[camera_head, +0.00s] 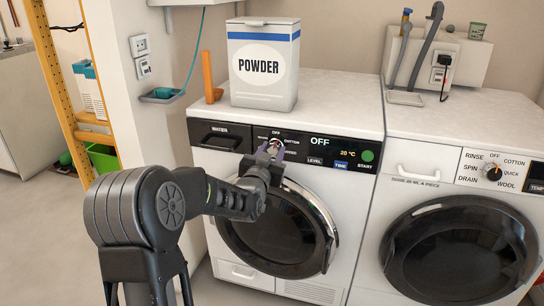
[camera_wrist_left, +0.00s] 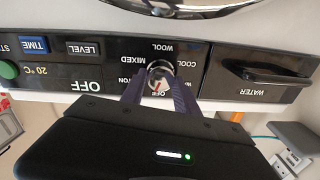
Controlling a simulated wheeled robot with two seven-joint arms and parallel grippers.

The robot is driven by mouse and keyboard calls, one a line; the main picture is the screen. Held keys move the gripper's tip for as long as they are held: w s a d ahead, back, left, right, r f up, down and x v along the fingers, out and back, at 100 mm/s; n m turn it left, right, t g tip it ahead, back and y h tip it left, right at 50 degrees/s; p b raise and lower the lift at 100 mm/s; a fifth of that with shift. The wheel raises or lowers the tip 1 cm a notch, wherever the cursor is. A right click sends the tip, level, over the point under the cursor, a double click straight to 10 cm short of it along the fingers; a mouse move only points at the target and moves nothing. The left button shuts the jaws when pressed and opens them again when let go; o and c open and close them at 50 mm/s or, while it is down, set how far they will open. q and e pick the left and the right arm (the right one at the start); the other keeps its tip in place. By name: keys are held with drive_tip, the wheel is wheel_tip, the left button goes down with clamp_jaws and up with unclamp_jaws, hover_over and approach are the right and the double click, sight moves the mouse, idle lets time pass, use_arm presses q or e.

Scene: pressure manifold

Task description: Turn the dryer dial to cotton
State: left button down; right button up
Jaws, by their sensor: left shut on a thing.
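The dryer (camera_head: 225,165) is the white machine at the left in the head view. Its dial (camera_head: 275,145) sits on the black panel, mostly covered by my gripper. In the left wrist view the panel is upside down and the round silvery dial (camera_wrist_left: 159,70) shows between my fingers. Its red mark points towards OFF, and the display (camera_head: 320,142) reads OFF. COTTON, MIXED, WOOL and COOL are printed around it; COTTON is partly hidden by a finger. My left gripper (camera_head: 269,155) is shut on the dial; its fingers show in the wrist view (camera_wrist_left: 156,92). My right gripper is not in view.
A POWDER box (camera_head: 264,65) and an orange upright piece (camera_head: 209,80) stand on the dryer top. A washer (camera_head: 420,185) with its own dial (camera_head: 493,172) stands to the right. The round dryer door (camera_head: 280,235) is shut below the panel. A wall corner is at the left.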

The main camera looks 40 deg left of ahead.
use_arm(q)
drive_tip(key=m+b, duration=0.1)
drive_tip(key=m, duration=0.2)
drive_tip(key=shift+d+f+m+b, duration=0.1)
drive_tip(key=shift+f+m+b, duration=0.05)
drive_tip(key=shift+m+b, duration=0.2)
drive_tip(key=m+b, duration=0.1)
drive_tip(key=m, duration=0.3)
drive_tip(key=shift+m, duration=0.35)
drive_tip(key=c, duration=0.9)
unclamp_jaws()
drive_tip(key=p+v, duration=0.1)
drive_tip(key=v, duration=0.6)
drive_tip(key=shift+s+d, duration=0.1)
drive_tip(key=shift+s, duration=0.3)
